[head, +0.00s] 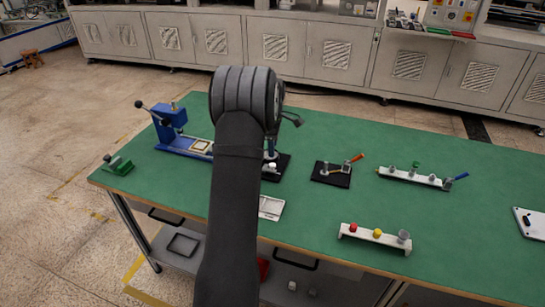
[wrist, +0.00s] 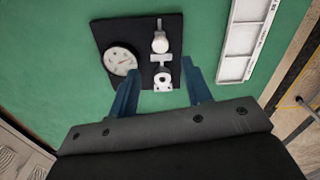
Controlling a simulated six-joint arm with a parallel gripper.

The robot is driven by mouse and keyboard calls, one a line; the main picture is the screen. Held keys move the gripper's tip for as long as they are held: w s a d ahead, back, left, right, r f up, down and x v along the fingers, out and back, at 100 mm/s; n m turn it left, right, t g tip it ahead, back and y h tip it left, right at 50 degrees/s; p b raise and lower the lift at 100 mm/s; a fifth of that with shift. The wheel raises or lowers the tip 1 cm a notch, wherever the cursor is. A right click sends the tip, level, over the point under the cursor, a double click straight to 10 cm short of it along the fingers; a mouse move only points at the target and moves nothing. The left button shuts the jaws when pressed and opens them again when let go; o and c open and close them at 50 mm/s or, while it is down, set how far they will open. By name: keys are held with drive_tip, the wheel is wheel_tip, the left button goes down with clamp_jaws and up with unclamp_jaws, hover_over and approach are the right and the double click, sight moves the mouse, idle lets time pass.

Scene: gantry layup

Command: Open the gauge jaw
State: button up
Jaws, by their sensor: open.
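The gauge has a round white dial (wrist: 121,61) on a black base plate (wrist: 108,32) in the wrist view. Beside the dial stands a row of pale metal parts (wrist: 160,43), with a small round-ended piece (wrist: 163,81) nearest me. I cannot tell which part is the jaw or whether it is open. My gripper (wrist: 160,66) is open, its two blue fingers reaching over the plate on either side of the pale parts, with nothing held.
A white tray (wrist: 242,38) lies right of the gauge in the wrist view. On the green table (head: 330,215) stand a blue press-like fixture (head: 172,122), a small black fixture with an orange-tipped lever (head: 330,174), a white rack with coloured knobs (head: 375,236) and a long valve strip (head: 415,177).

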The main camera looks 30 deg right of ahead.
wheel_tip(320, 180, up, 10)
hover_over(273, 164)
drive_tip(key=shift+r, duration=0.1)
idle(0.3)
wheel_tip(273, 164, down, 17)
drive_tip(key=shift+f, duration=0.2)
drive_tip(key=shift+w+a, duration=0.15)
idle(0.3)
